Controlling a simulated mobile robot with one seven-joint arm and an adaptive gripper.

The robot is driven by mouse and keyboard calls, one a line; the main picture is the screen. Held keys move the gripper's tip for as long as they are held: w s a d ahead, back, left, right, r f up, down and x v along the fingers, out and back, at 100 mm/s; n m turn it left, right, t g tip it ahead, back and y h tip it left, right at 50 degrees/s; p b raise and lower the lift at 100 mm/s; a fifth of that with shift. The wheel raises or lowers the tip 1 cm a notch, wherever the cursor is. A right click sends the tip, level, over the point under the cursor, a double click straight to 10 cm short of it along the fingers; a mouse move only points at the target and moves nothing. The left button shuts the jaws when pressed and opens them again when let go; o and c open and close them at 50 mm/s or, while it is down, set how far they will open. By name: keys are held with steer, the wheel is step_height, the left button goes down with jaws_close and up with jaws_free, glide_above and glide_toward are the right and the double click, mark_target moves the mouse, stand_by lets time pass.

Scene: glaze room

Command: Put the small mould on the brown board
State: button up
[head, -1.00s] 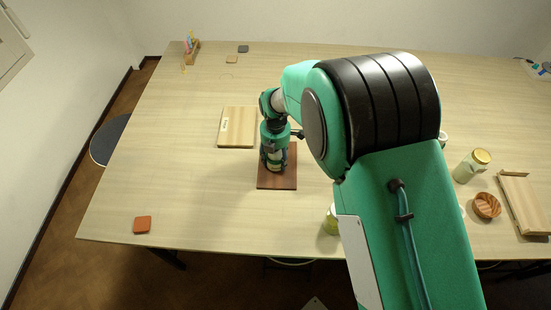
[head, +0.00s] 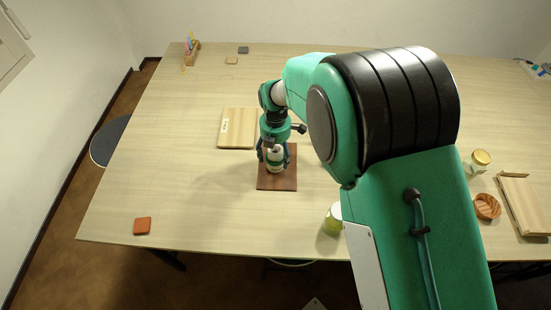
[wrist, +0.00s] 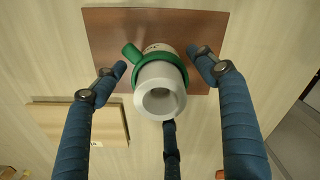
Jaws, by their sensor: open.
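The small mould (wrist: 159,88), a pale hollow cylinder with a green band and a green side lug, stands upright on the brown board (wrist: 110,25). In the head view the mould (head: 275,161) shows between my fingers, and the brown board (head: 277,183) lies flat under it. My gripper (wrist: 158,60) is open, pointing down over the mould. In the wrist view its blue fingers stand apart on either side, with gaps to the mould. The mould's far lower side is partly hidden.
A light wooden board (head: 238,128) lies just left of the brown board. A greenish jar (head: 332,219) stands to the front right. A gold-lidded jar (head: 477,162), a wooden bowl (head: 486,206) and a tray (head: 523,204) are further right. The table's left front is mostly clear, with an orange block (head: 142,225).

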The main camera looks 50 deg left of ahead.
step_height(320, 180, up, 9)
steer(key=shift+f, duration=0.2)
stand_by(0.7)
stand_by(0.4)
